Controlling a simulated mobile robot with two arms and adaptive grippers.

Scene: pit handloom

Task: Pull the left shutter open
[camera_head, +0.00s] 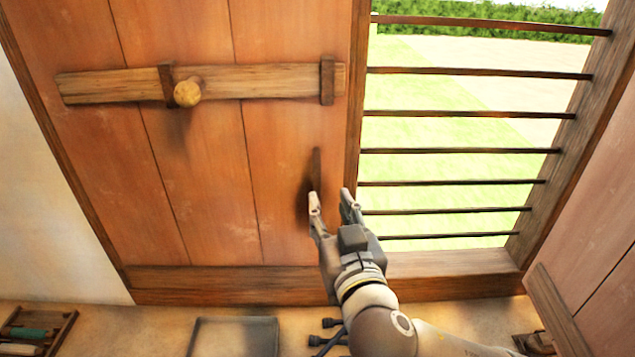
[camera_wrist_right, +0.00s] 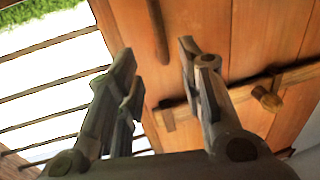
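The left shutter (camera_head: 210,220) is a panel of orange-brown boards covering the left part of the window; it looks closed. It also shows in the right wrist view (camera_wrist_right: 215,25). A slim dark upright handle (camera_head: 316,170) is on its lower right, near its free edge. In the wrist view the handle (camera_wrist_right: 158,30) appears between and beyond the fingertips. My right gripper (camera_head: 332,195) is open and empty, just below the handle in the head view; contact is not visible. In the wrist view its two fingers (camera_wrist_right: 160,70) are spread apart. My left gripper is out of view.
A wooden bar (camera_head: 240,82) with a round knob (camera_head: 187,92) crosses the shutter in brackets. Dark horizontal bars (camera_head: 460,114) span the opening to the right. Another shutter (camera_head: 600,240) stands at the right edge. A grey tray (camera_head: 235,322) and a wooden tray (camera_head: 62,335) lie below.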

